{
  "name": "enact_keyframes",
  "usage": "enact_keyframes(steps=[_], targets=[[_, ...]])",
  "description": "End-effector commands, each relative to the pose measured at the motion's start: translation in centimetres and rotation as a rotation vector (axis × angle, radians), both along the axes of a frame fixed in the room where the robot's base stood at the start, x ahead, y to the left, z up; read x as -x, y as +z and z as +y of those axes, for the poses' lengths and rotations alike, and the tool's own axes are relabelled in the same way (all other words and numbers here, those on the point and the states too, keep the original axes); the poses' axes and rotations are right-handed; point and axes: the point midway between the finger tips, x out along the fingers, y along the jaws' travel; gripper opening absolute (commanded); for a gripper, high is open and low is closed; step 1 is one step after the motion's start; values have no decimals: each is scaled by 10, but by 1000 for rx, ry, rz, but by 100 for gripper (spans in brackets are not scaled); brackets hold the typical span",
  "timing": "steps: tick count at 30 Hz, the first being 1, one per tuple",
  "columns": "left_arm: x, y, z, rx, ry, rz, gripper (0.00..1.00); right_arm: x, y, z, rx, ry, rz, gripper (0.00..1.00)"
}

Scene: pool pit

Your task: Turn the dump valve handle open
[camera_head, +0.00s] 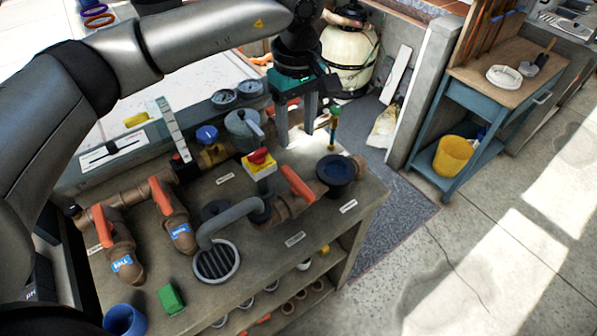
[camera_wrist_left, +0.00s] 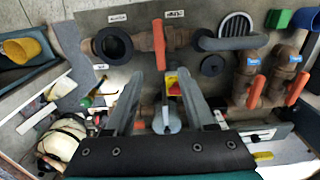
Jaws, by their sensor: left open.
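An orange valve handle (camera_head: 297,182) sits on a brown pipe between the grey hose elbow and the dark round flange. It also shows in the left wrist view (camera_wrist_left: 158,45), just beyond and between my fingertips. Two more orange handles, (camera_head: 103,226) and (camera_head: 161,196), stand on brown valves with blue labels at the left of the bench. I cannot read which one is the dump valve. My left gripper (camera_head: 297,122) is open and empty, fingers pointing down, above the back of the bench and apart from the handle. My right gripper is not in view.
A red knob on a yellow plate (camera_head: 259,159) and a grey gauge-topped unit (camera_head: 243,124) stand close to the orange handle. A round drain grate (camera_head: 217,261), green block (camera_head: 171,299) and blue cup (camera_head: 125,320) are nearer the front. A dark flange (camera_head: 335,174) is at right.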

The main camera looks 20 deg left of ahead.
Motion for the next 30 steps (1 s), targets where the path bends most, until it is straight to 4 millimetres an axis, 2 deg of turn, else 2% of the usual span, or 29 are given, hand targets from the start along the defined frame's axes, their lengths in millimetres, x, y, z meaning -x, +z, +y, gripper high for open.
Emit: enact_keyframes(steps=[12, 18, 24, 30], targets=[[2, -89, -1, 3, 2, 7, 55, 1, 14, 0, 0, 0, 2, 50], [1, -122, -2, 6, 1, 4, 55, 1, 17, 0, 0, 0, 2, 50], [1, -136, -1, 5, 1, 2, 55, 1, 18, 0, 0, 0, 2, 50], [1, -138, -1, 5, 0, 2, 55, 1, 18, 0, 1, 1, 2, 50]])
